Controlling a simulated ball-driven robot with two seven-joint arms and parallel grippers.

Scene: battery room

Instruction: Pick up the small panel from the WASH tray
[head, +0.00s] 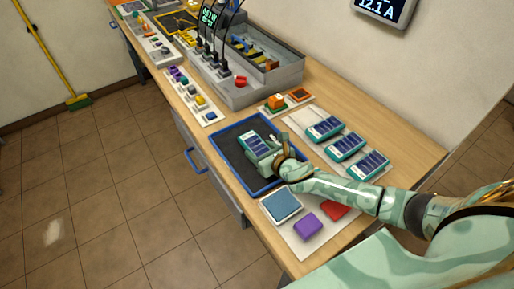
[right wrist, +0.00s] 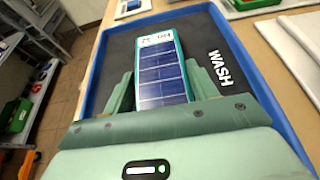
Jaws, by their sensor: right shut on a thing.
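The small panel (head: 251,140) is a teal-framed block with dark blue solar cells, over the black floor of the WASH tray (head: 222,165). My right gripper (head: 263,152) is shut on it. In the right wrist view the panel (right wrist: 162,72) sits between the two green fingers of the gripper (right wrist: 163,90), with its cells facing up. The blue-rimmed tray (right wrist: 97,62) and its white WASH lettering show there beside the panel. I cannot tell whether the panel touches the tray floor. My left gripper is not in view.
Three similar panels (head: 345,146) lie on a white mat to the right of the tray. A blue pad (head: 281,205), a purple block (head: 307,226) and a red block (head: 336,211) lie in front. A grey instrument box (head: 238,93) stands behind. The bench's front edge is close to the tray.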

